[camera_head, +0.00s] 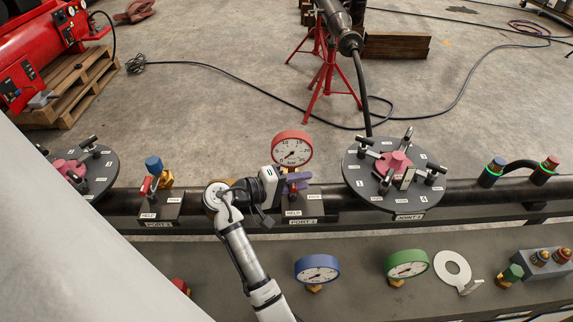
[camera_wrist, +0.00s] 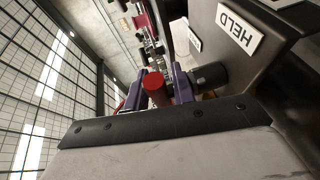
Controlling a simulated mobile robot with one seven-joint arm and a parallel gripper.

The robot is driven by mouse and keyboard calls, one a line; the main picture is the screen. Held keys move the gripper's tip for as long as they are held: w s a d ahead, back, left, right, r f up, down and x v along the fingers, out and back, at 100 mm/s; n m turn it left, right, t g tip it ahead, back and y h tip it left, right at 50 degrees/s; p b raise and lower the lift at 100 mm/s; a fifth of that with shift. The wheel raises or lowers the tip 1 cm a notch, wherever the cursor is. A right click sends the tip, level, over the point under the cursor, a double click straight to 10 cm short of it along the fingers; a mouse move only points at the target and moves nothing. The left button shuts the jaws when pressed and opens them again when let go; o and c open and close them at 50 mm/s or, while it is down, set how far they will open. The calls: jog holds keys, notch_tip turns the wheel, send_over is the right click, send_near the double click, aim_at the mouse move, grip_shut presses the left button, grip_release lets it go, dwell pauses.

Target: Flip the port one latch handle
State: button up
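My gripper (camera_head: 296,180), with purple fingers, is at the middle latch on the dark pipe in the head view. In the head view my gripper mostly hides the handle.
A red-rimmed gauge (camera_head: 292,149) stands just behind my gripper. A round dark plate (camera_head: 370,197) with several clamps is to the right. Another latch (camera_head: 149,186) with a red handle and a blue-capped valve (camera_head: 154,166) is to the left. Blue (camera_head: 317,269) and green (camera_head: 407,264) gauges are in front.

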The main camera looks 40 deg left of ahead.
jog(key=b+v, duration=0.2)
jog(key=v, duration=1.1)
jog(key=shift+s+r, duration=0.15)
jog(key=shift+s, duration=0.05)
jog(key=shift+w+a, duration=0.1)
jog(key=shift+a, duration=0.1)
